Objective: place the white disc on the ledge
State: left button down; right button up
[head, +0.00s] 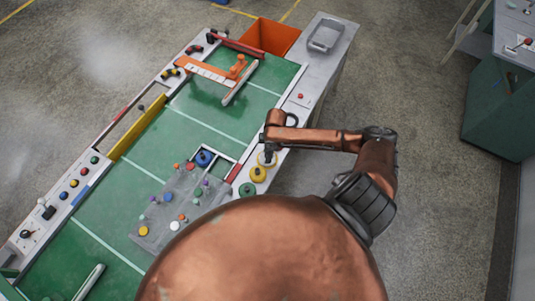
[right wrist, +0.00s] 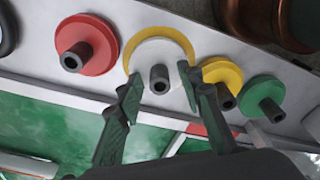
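The white disc (right wrist: 145,60) sits on the pale ledge (right wrist: 30,65) along the table's side in the right wrist view, with a dark hub in its middle and a yellow rim behind its upper edge. It also shows, partly hidden by the gripper, in the head view (head: 271,163). My right gripper (right wrist: 160,82) is open, with one green-padded finger on each side of the disc's lower part. I cannot tell whether the fingers touch it. In the head view the right gripper (head: 267,154) is above the disc. My left gripper is not in view.
A red disc (right wrist: 96,40) is left of the white disc in the wrist view; a yellow disc (right wrist: 222,72) and a green disc (right wrist: 258,90) are right. Small knobs fill a grey plate (head: 180,200).

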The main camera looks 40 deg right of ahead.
notch_tip(320, 180, up, 12)
jog(key=d, duration=0.1)
jog(key=shift+s+p, duration=0.35)
jog(key=shift+s, duration=0.05)
